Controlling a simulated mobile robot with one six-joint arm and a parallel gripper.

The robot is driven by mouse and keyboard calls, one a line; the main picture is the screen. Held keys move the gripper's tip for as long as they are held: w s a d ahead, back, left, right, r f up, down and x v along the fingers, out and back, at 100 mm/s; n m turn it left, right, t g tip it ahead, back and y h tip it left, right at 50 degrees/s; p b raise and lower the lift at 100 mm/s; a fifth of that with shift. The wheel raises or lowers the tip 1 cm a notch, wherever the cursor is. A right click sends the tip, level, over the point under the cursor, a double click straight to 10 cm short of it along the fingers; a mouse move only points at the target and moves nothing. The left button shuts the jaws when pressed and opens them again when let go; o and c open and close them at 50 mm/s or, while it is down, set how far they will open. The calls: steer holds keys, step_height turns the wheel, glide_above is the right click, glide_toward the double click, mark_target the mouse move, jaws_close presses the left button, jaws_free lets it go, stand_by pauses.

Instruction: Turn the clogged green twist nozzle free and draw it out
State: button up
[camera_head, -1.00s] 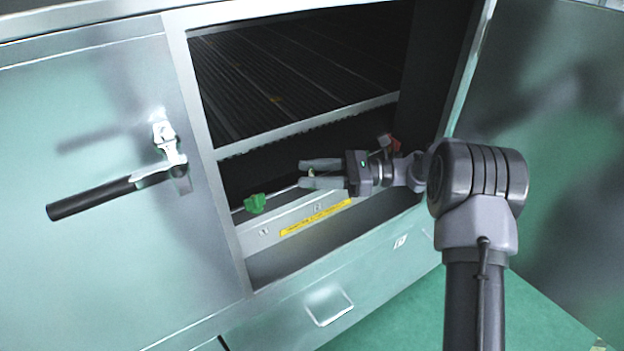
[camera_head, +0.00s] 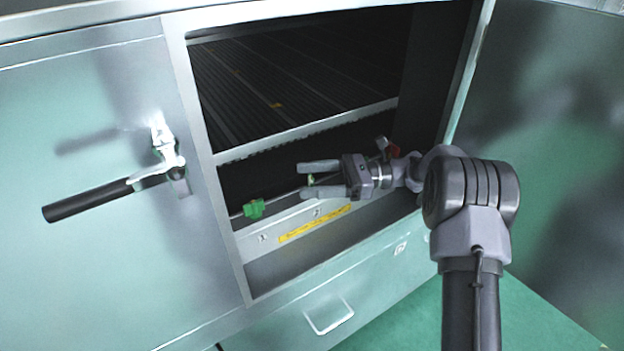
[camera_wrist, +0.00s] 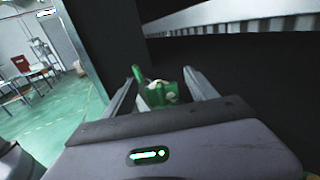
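A green twist nozzle (camera_head: 254,208) sits at the left end of the dark gap above the yellow-striped rail, inside the open cabinet. My gripper (camera_head: 305,180) reaches in from the right, fingers pointing left. It is up and to the right of this nozzle, apart from it. In the wrist view, green nozzle parts with a pale centre (camera_wrist: 158,94) show between the spread fingers (camera_wrist: 160,70). Their depth is unclear.
A grey shelf edge (camera_head: 305,130) runs above my gripper. The yellow-striped rail (camera_head: 315,222) lies below it. The cabinet's left post (camera_head: 208,165) stands just left of the nozzle. A small red part (camera_head: 384,146) is behind my wrist. An open door is at right.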

steer(key=shift+w+r, duration=0.1)
steer(key=shift+r, duration=0.2)
